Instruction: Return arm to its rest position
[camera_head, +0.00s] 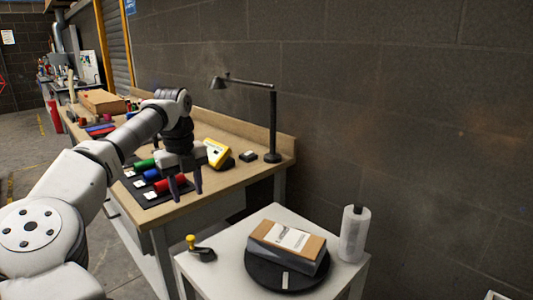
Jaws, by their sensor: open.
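My arm reaches from the lower left over the wooden workbench (235,178). My gripper (186,194) points down with its two dark fingers apart, and it is open. A red cylinder (171,183) lies on a dark mat just behind or between the fingers; I cannot tell whether they touch it. A blue cylinder (152,175) and a green cylinder (144,164) lie beside it on the same mat, with small white labels near them.
A yellow device (217,152) and a black desk lamp (273,125) stand right of my gripper. A white side table (223,238) holds a box on a dark round stand (287,273), a white roll (354,234) and a yellow-knobbed stamp (201,249). A brick wall bounds the right.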

